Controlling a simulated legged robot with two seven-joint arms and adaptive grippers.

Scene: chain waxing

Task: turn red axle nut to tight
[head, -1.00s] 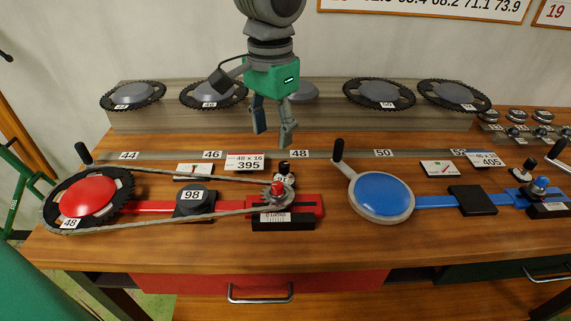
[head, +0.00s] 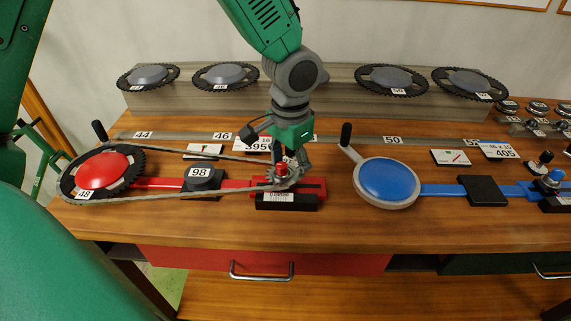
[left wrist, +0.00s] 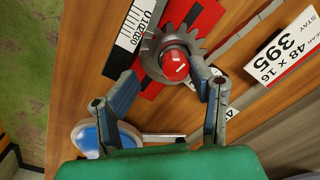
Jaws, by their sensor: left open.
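The red axle nut (head: 282,169) sits on top of the small rear sprocket at the right end of the red rig. In the left wrist view the red nut (left wrist: 175,64) has a white mark and stands in front of the grey toothed sprocket (left wrist: 150,50). My left gripper (head: 285,160) is right above and behind the nut. In the left wrist view my left gripper (left wrist: 168,85) is open, with one finger on each side of the nut; whether they touch it I cannot tell. My right gripper is not in view.
The chain (head: 190,196) runs from the large front sprocket (head: 68,185) to the small one. A black block labelled 98 (head: 202,181) stands between them. A blue disc rig (head: 388,182) is to the right. Spare chainrings (head: 390,78) lie on the rear shelf.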

